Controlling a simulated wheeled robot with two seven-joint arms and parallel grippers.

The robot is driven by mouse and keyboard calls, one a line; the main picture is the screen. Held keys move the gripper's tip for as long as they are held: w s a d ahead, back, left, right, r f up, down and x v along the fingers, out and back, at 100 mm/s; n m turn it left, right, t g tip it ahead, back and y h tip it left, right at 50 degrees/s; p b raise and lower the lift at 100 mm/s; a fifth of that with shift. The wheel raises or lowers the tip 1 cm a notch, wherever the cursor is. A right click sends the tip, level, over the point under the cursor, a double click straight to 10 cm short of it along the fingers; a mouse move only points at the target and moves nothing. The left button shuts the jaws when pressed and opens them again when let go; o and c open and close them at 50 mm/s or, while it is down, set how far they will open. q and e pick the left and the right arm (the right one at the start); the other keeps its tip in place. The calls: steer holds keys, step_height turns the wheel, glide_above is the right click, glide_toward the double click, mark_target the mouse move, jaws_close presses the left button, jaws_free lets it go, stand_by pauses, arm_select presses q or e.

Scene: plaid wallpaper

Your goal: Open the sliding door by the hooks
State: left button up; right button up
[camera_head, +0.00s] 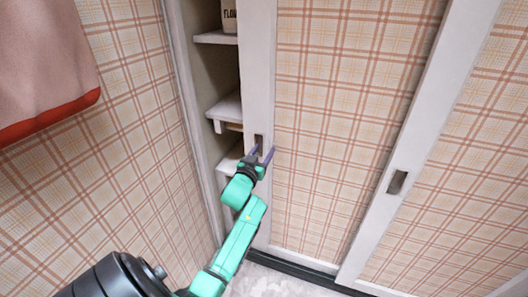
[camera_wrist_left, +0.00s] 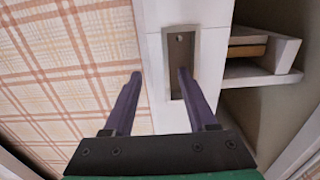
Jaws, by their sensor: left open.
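The plaid sliding door (camera_head: 340,110) with a white frame stands a little open, with a gap at its left edge. A recessed pull (camera_head: 258,142) is set in its left white stile. In the left wrist view this recess (camera_wrist_left: 178,40) is an upright rectangle with a screw near its top. My left gripper (camera_head: 263,153) is open in front of the stile. In the left wrist view its two purple fingers (camera_wrist_left: 160,73) are apart; one overlaps the recess and the other is beside it. Whether the fingertip is inside or touches the recess, I cannot tell. My right gripper is not in view.
Shelves (camera_head: 225,108) show in the gap left of the door, with a container labelled flour (camera_head: 229,16) on top. A second door panel (camera_head: 475,150) with its own recessed pull (camera_head: 397,182) is at right. A pink cloth (camera_head: 40,60) hangs at upper left.

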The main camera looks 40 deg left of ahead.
arm_select(q)
steer(key=shift+w+a, duration=0.15)
steer(key=shift+w, duration=0.3)
steer(key=shift+c, duration=0.3)
jaws_close()
stand_by(0.9)
